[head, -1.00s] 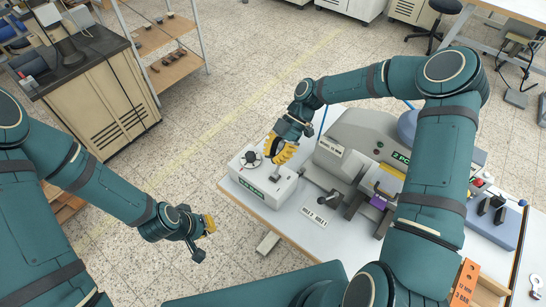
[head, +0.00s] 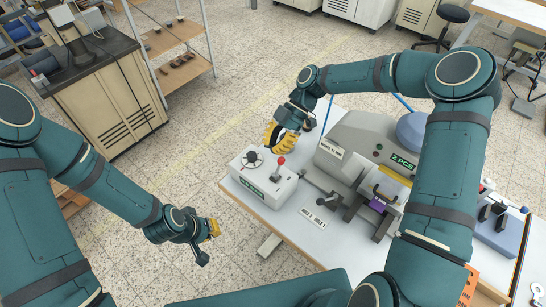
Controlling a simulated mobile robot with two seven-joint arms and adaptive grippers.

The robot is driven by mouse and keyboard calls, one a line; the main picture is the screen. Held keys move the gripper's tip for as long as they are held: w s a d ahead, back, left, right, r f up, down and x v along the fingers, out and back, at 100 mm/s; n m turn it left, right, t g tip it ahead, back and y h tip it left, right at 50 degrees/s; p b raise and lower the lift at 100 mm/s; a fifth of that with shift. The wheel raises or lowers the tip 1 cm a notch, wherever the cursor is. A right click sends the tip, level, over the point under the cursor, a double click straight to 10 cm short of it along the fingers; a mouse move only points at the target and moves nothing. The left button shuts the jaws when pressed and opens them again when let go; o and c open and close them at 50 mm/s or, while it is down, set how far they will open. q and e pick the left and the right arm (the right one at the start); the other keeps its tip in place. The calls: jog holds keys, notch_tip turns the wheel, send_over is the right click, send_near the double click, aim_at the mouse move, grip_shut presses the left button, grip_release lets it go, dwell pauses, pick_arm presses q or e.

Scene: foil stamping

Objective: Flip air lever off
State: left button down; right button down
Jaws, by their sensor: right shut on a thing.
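The air lever (head: 281,161) has a red knob on a short grey stem and stands on top of the white control box (head: 289,195) at the left end of the bench. My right gripper (head: 270,143) has yellow fingers and is just behind and above the red knob, and looks apart from it. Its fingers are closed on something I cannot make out. My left gripper (head: 214,228) hangs over the floor, left of the bench. Its yellow fingers are small and turned away, so their opening is unclear.
A round black dial (head: 253,159) sits on the same box, left of the lever. The grey stamping machine (head: 350,140) stands right of the box. The white bench top (head: 322,240) is bare in front, apart from a small label plate. Open floor lies left of the bench.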

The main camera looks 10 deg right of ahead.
jog(key=v, duration=0.6)
jog(key=shift+w+f, duration=0.3)
jog(key=shift+w, duration=0.1)
